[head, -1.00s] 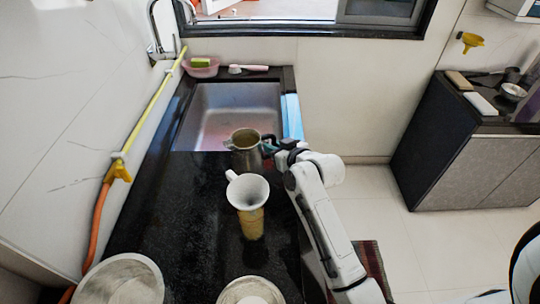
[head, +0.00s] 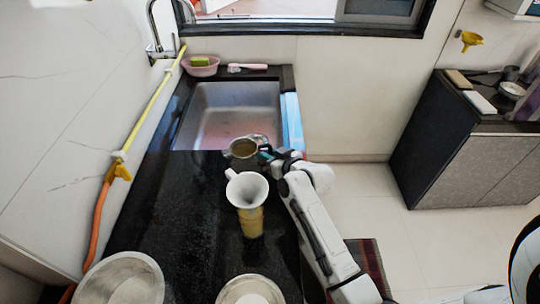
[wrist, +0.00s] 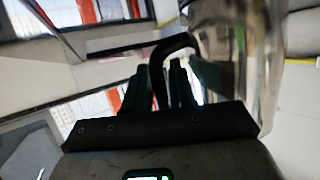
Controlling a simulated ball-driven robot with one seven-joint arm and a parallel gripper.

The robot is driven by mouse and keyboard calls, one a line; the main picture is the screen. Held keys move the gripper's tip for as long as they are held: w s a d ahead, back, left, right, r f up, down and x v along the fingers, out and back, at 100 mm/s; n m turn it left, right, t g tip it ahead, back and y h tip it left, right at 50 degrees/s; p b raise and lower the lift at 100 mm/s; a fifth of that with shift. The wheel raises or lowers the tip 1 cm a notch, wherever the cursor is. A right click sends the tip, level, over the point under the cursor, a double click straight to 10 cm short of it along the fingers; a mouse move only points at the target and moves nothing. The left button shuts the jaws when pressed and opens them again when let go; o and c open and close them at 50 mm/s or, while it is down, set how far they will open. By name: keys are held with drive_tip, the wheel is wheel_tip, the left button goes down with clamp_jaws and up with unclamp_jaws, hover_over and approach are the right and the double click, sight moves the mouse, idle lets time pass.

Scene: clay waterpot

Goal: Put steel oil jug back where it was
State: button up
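The steel oil jug (head: 243,161) is at the near edge of the sink, behind the white-topped vessel, which hides its lower part. Its open mouth faces up towards the head camera. My gripper (head: 265,154) is at the jug's right side. In the wrist view, the dark fingers of my gripper (wrist: 163,88) are closed around a black curved handle (wrist: 172,45). The jug's shiny steel wall (wrist: 262,60) fills the right of that view. Whether the jug's base touches the counter cannot be seen.
A white funnel-mouthed vessel with a yellow lower part (head: 250,222) stands just in front of the jug. Steel bowls (head: 92,285) (head: 226,296) lie at the near end. The sink (head: 225,100) is behind. The black counter (head: 175,205) is clear on the left.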

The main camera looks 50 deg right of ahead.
drive_tip(key=o, duration=0.3)
drive_tip(key=shift+o, duration=0.2)
drive_tip(key=shift+r, duration=0.2)
drive_tip(key=v, duration=1.2)
drive_tip(key=shift+b, duration=0.4)
